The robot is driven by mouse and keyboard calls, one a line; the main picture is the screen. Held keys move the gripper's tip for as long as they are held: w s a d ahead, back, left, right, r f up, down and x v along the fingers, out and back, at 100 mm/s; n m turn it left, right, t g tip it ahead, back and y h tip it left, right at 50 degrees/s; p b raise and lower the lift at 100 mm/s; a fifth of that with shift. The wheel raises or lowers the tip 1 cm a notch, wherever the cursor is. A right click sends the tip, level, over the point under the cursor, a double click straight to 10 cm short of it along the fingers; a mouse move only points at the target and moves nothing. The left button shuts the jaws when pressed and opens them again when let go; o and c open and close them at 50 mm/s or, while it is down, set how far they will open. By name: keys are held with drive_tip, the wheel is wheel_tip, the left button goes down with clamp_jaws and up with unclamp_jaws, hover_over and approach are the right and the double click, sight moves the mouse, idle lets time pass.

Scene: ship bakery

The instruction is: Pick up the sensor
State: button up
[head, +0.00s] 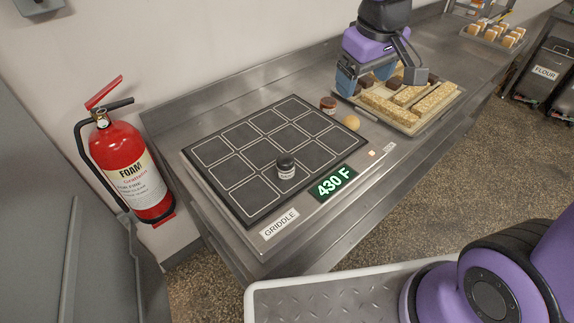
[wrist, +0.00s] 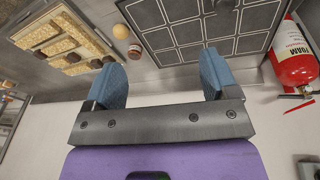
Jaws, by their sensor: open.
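A small round thing with a black top and a pale label band (head: 286,168) stands on the griddle's dark tiled top (head: 268,150), near its front edge. It may be the sensor; its label is too small to read. In the wrist view a dark round thing (wrist: 225,5) at the top edge seems to be the same one, partly cut off. My gripper (head: 366,80) is over the tray of bars at the back right, well apart from the black-topped thing. In the wrist view its two blue fingers (wrist: 163,72) are wide apart with nothing between them.
The griddle display (head: 333,182) reads 430 F. A brown-lidded jar (head: 328,104) and a tan ball (head: 351,122) stand at the griddle's right end, beside the tray of bars (head: 425,128). A foam extinguisher (head: 133,170) hangs on the left wall.

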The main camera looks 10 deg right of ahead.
drive_tip(key=w+a+f+n+g, duration=0.1)
drive_tip(key=w+a+f+n, duration=0.15)
drive_tip(key=a+f, duration=0.5)
drive_tip(key=n+g, duration=0.1)
approach(285, 166)
drive_tip(key=shift+w+d+f, duration=0.75)
drive_tip(key=shift+w+f, duration=0.05)
drive_tip(key=shift+w, duration=0.25)
drive_tip(key=shift+g, duration=0.3)
wheel_tip(285, 166, down, 4)
drive_tip(key=shift+a+f, duration=0.2)
drive_tip(key=shift+y, duration=0.3)
drive_tip(key=shift+w+a+f, duration=0.15)
drive_tip(key=shift+f, duration=1.5)
drive_tip(key=shift+w+a+f, duration=0.1)
drive_tip(key=shift+a+f, duration=0.05)
drive_tip(key=shift+f, duration=1.5)
drive_tip(key=shift+c, duration=0.5)
drive_tip(key=c, duration=1.1)
drive_tip(key=shift+r, duration=0.1)
